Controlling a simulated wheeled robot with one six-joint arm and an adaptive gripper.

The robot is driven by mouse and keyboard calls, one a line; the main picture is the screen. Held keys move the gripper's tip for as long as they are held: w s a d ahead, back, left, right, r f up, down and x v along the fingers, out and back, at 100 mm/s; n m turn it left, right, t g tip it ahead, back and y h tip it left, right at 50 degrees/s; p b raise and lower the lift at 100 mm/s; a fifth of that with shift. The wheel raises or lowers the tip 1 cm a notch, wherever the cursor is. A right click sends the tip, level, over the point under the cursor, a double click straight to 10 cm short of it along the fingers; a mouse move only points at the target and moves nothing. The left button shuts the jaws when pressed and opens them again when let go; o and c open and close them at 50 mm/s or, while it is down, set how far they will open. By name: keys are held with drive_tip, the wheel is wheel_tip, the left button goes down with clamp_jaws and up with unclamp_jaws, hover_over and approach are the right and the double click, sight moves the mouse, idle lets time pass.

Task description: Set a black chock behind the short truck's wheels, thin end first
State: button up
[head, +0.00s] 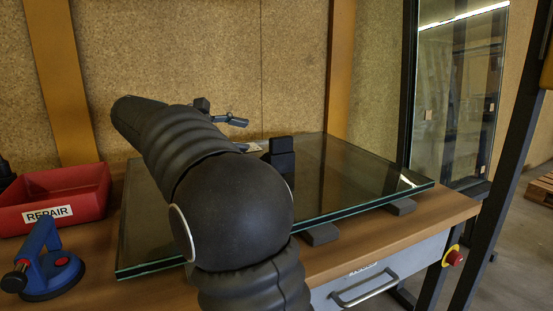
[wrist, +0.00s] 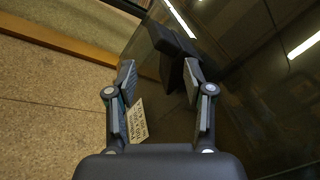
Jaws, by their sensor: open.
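A black block (head: 281,146), perhaps the chock, stands on the glass pane near its back edge; a dark shape below it may be its reflection. My gripper (head: 232,121) is open, above the pane and left of the block in the head view. In the wrist view my gripper (wrist: 158,72) has its fingers apart with nothing held between them. Which end of the block is thin cannot be told. No truck or wheels can be made out.
The glass pane (head: 365,172) lies on a wooden bench (head: 440,207), with grey pads (head: 321,235) under its front edge. A red REPAIR bin (head: 85,190) and a blue suction lifter (head: 45,265) stand left. A printed label (wrist: 137,120) lies on the pane.

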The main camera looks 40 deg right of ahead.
drive_tip(key=n, duration=0.6)
drive_tip(key=n+b, duration=0.1)
drive_tip(key=n, duration=0.3)
approach(292, 143)
drive_tip(key=d+f, duration=0.1)
drive_tip(key=d, duration=0.1)
drive_tip(key=d+f, duration=0.1)
drive_tip(key=d, duration=0.1)
drive_tip(key=shift+d+f, duration=0.1)
drive_tip(key=shift+f, duration=0.05)
drive_tip(key=shift+r+b+x, duration=0.15)
drive_tip(key=shift+x, duration=1.25)
drive_tip(key=shift+r+b+x, duration=0.15)
drive_tip(key=shift+x, duration=1.25)
drive_tip(key=shift+w+d, duration=0.1)
drive_tip(key=shift+c, duration=0.2)
clamp_jaws()
